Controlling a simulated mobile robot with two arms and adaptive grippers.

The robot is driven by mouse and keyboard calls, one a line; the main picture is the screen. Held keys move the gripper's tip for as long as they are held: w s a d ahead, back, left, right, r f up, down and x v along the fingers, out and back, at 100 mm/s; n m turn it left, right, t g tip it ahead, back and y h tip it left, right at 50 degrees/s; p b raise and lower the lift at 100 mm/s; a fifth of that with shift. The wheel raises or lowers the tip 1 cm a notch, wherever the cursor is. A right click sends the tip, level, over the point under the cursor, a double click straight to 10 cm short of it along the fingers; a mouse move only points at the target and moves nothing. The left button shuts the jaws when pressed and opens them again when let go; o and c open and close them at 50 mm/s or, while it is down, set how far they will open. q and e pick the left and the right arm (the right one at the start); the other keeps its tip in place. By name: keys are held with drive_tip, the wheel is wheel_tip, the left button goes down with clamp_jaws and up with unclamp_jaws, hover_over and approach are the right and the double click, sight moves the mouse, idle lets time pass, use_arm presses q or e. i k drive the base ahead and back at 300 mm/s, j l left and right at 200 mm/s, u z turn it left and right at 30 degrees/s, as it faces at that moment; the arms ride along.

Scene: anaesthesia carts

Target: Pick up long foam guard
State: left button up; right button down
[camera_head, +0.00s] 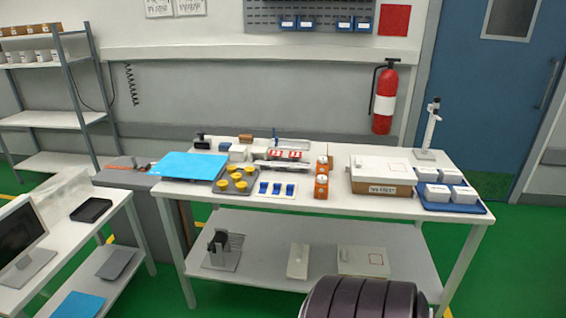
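I cannot tell for sure which object is the long foam guard. A long, low grey-and-white piece (283,167) lies across the middle of the white table (400,205), beside red-and-white parts (284,155). A narrow pale block (298,262) lies on the table's lower shelf (262,275). Neither of my grippers is in view.
The table also holds a blue sheet (188,165), a tray of yellow cups (235,181), orange-and-white blocks (321,178), a white box (381,175) and white containers on a blue tray (450,194). A side desk with a monitor (20,238) stands left.

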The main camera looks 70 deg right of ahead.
sight(298, 263)
drive_tip(key=z, duration=2.3)
